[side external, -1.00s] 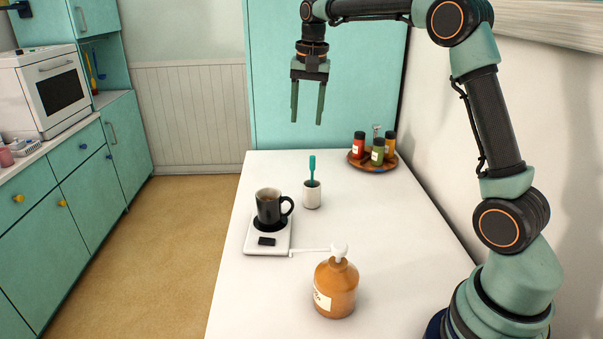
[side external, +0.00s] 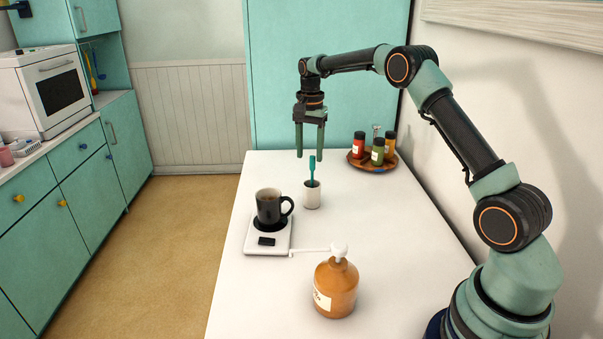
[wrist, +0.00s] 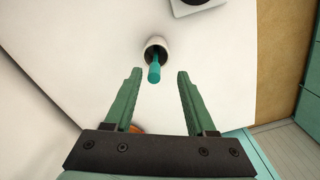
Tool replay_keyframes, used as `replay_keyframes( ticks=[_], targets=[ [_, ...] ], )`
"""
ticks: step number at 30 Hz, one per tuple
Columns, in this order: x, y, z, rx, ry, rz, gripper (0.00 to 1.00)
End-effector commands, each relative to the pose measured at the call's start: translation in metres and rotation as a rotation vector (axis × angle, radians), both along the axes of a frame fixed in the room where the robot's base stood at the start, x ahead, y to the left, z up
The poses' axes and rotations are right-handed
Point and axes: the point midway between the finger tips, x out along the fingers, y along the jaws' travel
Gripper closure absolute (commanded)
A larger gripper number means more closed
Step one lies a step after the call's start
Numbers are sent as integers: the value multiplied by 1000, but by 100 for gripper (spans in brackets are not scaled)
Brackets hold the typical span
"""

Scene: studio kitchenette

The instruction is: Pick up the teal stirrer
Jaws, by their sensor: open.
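The teal stirrer (side external: 312,169) stands upright in a small white cup (side external: 312,196) on the white table. My gripper (side external: 309,153) points down with its fingertips around the height of the stirrer's top. It is open and empty. In the wrist view, the stirrer (wrist: 154,73) rises out of the cup (wrist: 157,45), just beyond and between the two fingertips of my gripper (wrist: 157,72). The stirrer's lower part is hidden inside the cup.
A dark mug (side external: 270,208) sits on a white scale (side external: 266,240) left of the cup. An amber pump bottle (side external: 336,288) stands nearer the camera. A round wooden tray (side external: 358,161) with several spice jars (side external: 378,151) is at the back right. The table's right middle is clear.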

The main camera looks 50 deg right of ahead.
Motion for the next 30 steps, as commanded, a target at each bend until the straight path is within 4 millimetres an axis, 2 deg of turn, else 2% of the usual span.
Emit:
replay_keyframes(
  ticks=[4,12,16,22,23,24,27,30],
  targets=[
    [-2,-2,-11,0,2,0,44],
    [-7,-5,-47,1,1,1,44],
    [-7,-5,-54,1,1,1,44],
    [-6,-5,-54,0,0,1,44],
    [-6,-5,-54,0,0,1,52],
    [-6,-5,-54,0,0,1,67],
    [-6,-5,-54,0,0,1,100],
    [-6,-5,-54,0,0,1,100]
  ],
)
